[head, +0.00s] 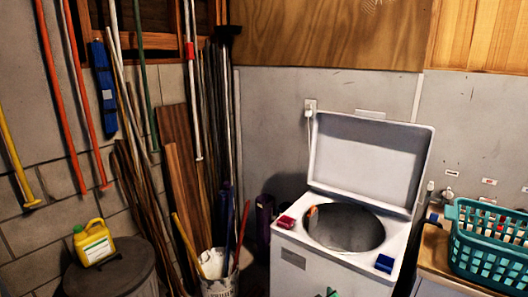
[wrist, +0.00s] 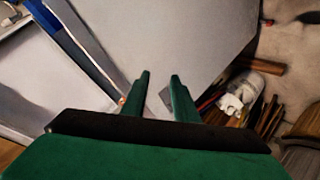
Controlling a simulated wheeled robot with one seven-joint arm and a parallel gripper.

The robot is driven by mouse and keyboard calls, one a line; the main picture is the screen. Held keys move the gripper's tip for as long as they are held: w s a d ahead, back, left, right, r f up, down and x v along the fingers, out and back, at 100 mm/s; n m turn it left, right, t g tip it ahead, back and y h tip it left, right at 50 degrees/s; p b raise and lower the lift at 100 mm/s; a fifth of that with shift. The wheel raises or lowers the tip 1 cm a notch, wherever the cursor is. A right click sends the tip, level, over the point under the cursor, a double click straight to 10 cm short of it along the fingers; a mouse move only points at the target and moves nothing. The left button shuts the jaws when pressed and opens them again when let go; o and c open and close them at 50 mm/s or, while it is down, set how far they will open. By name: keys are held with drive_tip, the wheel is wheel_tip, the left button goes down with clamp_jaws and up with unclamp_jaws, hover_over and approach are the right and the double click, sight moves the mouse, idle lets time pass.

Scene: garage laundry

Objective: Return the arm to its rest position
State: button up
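My gripper (wrist: 160,77) is green. In the wrist view its two fingers stand apart with nothing held between them, in front of the white side of the washing machine. In the head view only small green tips of my gripper (head: 331,293) show at the bottom edge, in front of the washer's front panel. The rest of my arm is out of that view. The white top-loading washing machine (head: 330,270) has its lid (head: 370,155) raised and its round drum opening uncovered.
A red item (head: 286,221) and a blue item (head: 384,263) sit on the washer's top. A teal basket (head: 490,245) stands on a counter at right. A white bucket (head: 219,287) with sticks stands at left. A yellow jug (head: 93,243) sits on a dark bin (head: 115,275).

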drive_tip(key=s+a+f+m+t, duration=0.1)
drive_tip(key=s+a+f, duration=0.8)
drive_tip(key=s, duration=0.4)
drive_tip(key=s+a+f+m+t+y, duration=0.1)
drive_tip(key=s+a, duration=0.2)
drive_tip(key=s, duration=0.5)
drive_tip(key=s+a+f+m+y, duration=0.1)
drive_tip(key=s+a, duration=0.3)
drive_tip(key=s, duration=0.5)
drive_tip(key=s+a+r+m, duration=0.1)
drive_tip(key=s+r, duration=0.4)
drive_tip(key=s, duration=0.3)
drive_tip(key=s+a+r+m+t+y, duration=0.1)
drive_tip(key=s+a+r, duration=0.1)
drive_tip(key=s+r, duration=0.3)
drive_tip(key=s+a+r+m+t, duration=0.1)
drive_tip(key=s+r, duration=0.4)
drive_tip(key=s, duration=0.6)
drive_tip(key=shift+s+a+r, duration=0.35)
drive_tip(key=shift+s+a, duration=0.05)
drive_tip(key=shift+a, duration=0.35)
